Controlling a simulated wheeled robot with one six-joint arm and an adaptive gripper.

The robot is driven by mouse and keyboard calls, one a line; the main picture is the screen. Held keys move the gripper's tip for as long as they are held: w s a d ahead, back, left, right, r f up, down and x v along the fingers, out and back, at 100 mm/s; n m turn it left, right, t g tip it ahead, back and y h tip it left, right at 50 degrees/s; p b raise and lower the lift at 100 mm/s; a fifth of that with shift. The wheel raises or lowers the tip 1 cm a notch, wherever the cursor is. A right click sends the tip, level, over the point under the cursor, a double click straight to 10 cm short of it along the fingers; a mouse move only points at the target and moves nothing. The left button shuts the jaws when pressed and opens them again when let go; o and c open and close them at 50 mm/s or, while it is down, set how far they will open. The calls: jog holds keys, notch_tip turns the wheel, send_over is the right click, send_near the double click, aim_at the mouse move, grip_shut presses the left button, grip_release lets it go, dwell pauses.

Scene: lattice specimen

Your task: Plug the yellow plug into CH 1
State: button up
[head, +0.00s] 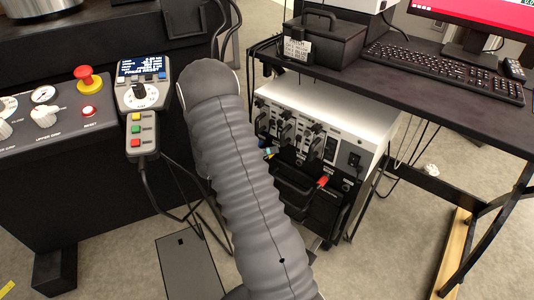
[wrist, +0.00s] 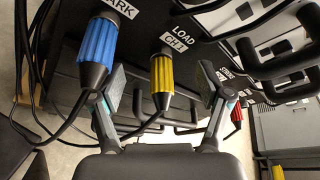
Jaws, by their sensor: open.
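The yellow plug (wrist: 162,75) shows in the middle of the wrist view, with its black cable end pointing down. Its upper end is at the dark panel, just below a white label (wrist: 172,40) reading "LOAD CH 1". I cannot tell whether it sits in a socket or a holder. My gripper (wrist: 161,83) is open, with one finger on each side of the yellow plug in the picture and a visible gap on both sides. In the head view my arm hides the gripper, and I cannot make out the yellow plug clearly.
A blue plug (wrist: 98,42) is close to the left finger. A red plug (wrist: 236,114) is right of the right finger. Black handles (wrist: 282,95) jut out at the right, and loose cables hang at the left. The instrument cabinet (head: 355,130) stands under a dark desk (head: 460,120).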

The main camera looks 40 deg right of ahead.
jog(key=shift+a, duration=0.1)
jog(key=v, duration=0.4)
jog(key=shift+a+r, duration=0.1)
jog(key=shift+a, duration=0.3)
dwell(0.4)
notch_tip(320, 180, up, 10)
dwell(0.4)
dwell(0.4)
